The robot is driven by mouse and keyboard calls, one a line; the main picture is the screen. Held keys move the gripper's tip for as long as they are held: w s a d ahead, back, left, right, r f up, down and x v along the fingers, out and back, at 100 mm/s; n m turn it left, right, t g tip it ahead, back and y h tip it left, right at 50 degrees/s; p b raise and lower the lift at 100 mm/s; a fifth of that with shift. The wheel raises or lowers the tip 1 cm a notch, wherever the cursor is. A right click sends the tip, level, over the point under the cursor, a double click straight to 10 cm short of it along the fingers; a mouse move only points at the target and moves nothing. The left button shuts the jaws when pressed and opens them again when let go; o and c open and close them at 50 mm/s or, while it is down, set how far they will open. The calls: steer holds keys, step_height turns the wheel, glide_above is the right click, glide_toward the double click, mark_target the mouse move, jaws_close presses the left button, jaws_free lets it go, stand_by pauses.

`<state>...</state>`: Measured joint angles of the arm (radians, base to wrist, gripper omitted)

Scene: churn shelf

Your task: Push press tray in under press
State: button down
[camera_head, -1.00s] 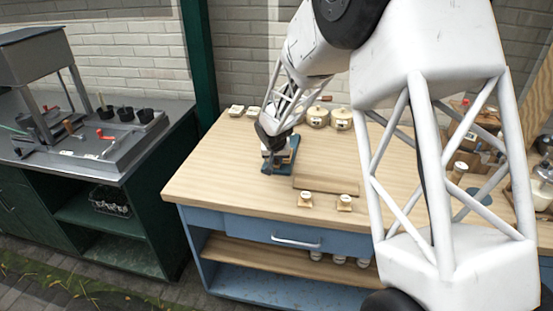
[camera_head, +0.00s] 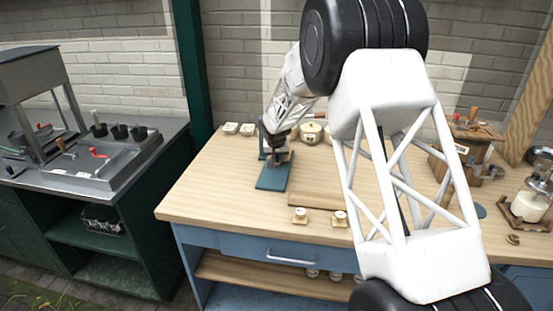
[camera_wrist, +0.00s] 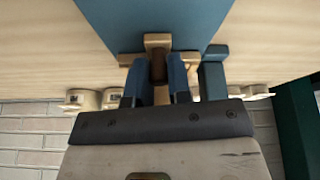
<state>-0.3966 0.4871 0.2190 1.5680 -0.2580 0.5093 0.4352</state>
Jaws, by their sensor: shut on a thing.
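The press has a flat blue base plate (camera_head: 272,179) on the wooden bench, also in the wrist view (camera_wrist: 158,20). A blue upright block (camera_wrist: 213,76) stands at the plate's end, beside my fingers. My gripper (camera_head: 278,146) is at the back end of the plate. In the wrist view my gripper (camera_wrist: 157,82) has its two blue fingers closed on a brown part of a small tan wooden piece (camera_wrist: 158,41), which appears to be the press tray. The gripper and arm hide most of the press in the head view, so the tray's seating cannot be told.
A wooden board (camera_head: 315,194) lies right of the press. Two small pale blocks with round tops (camera_head: 300,215) stand near the front edge. Lidded pots (camera_head: 311,132) and pale dishes (camera_head: 231,128) stand at the back. The plate's front half is clear.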

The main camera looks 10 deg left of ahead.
steer(key=shift+w+r, duration=0.1)
steer(key=shift+w, duration=0.05)
steer(key=c, duration=1.1)
jaws_free()
steer(key=shift+o, duration=0.2)
steer(key=v, duration=0.7)
steer(key=shift+r, duration=0.35)
steer(key=shift+s+d, duration=0.1)
steer(key=shift+s, duration=0.15)
